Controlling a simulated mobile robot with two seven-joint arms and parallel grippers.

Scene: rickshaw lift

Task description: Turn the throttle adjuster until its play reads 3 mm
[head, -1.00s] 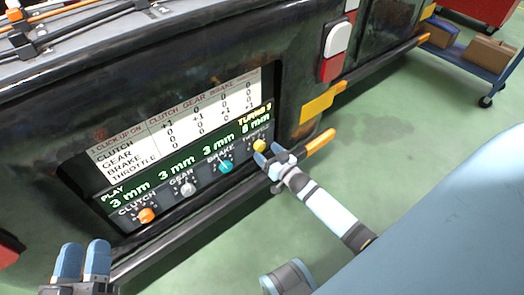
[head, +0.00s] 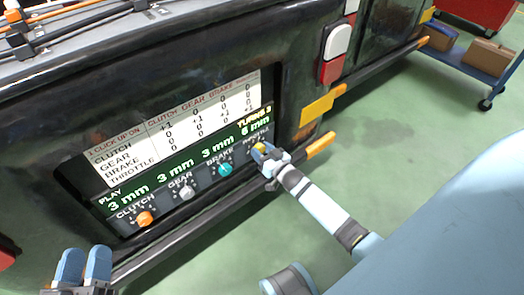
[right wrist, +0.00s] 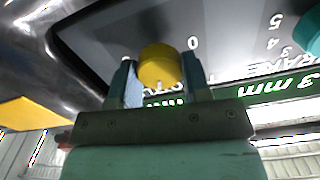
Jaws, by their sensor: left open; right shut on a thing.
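The throttle adjuster is a yellow knob (head: 260,147) at the right end of a row of knobs on the panel. My right gripper (head: 265,154) is shut on it. In the right wrist view the yellow knob (right wrist: 160,65) sits between the two fingers. The throttle play readout (head: 255,126) above it looks like 6 mm, in small print. The clutch, gear and brake readouts show 3 mm each. My left gripper (head: 83,264) is open and empty at the lower left, away from the panel.
The orange clutch knob (head: 145,219), grey gear knob (head: 187,193) and teal brake knob (head: 225,169) line the panel's lower edge. A white table (head: 185,125) is above them. An orange-tipped bar (head: 320,145) sticks out to the right. A blue cart (head: 465,60) stands far right.

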